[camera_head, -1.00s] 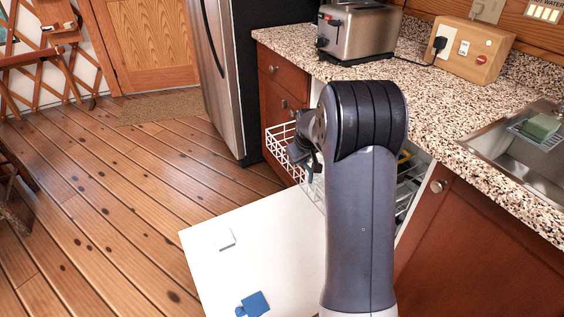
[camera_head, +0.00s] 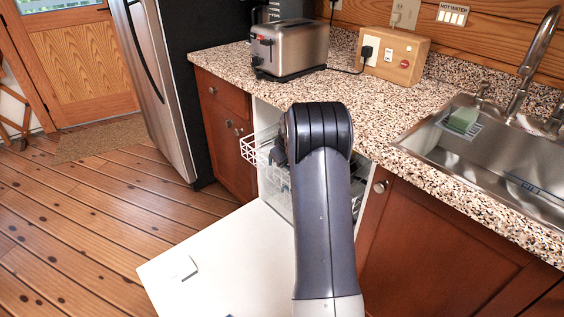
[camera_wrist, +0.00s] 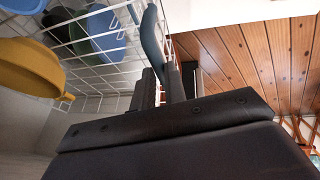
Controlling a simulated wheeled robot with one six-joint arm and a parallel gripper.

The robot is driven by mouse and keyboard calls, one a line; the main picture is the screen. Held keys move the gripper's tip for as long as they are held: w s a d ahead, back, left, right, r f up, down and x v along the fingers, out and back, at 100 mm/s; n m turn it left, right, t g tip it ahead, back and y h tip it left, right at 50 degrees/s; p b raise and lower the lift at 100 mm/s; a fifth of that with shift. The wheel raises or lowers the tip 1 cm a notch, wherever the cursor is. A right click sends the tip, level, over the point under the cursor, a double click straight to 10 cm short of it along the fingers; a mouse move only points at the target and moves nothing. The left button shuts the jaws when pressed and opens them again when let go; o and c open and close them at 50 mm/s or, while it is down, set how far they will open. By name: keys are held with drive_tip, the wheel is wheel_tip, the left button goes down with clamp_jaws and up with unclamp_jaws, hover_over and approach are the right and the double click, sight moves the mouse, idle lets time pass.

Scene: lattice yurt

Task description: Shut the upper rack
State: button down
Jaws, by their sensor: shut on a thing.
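The upper rack (camera_head: 254,150) is a white wire basket, partly pulled out of the open dishwasher under the counter. In the wrist view its wires (camera_wrist: 92,62) run close beside my gripper. My gripper (camera_wrist: 167,80) is shut on the rack's front edge, though the exact contact is partly hidden by a curved blue-grey piece at the fingers. In the head view my arm covers the gripper and the rack's right part. The dishwasher door (camera_head: 225,262) hangs open and flat, white inside.
The rack holds a yellow dish (camera_wrist: 32,68) and blue and green dishes (camera_wrist: 100,32). A granite counter (camera_head: 385,110) with a toaster (camera_head: 290,48) and a sink (camera_head: 500,165) runs above.

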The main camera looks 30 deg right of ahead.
drive_tip(key=c, duration=1.5)
unclamp_jaws()
drive_tip(key=shift+o, duration=0.2)
drive_tip(key=p+v, duration=0.1)
drive_tip(key=v, duration=0.9)
drive_tip(key=shift+s+r, duration=0.15)
drive_tip(key=shift+r, duration=0.2)
drive_tip(key=shift+a, duration=0.1)
drive_tip(key=shift+c, duration=0.2)
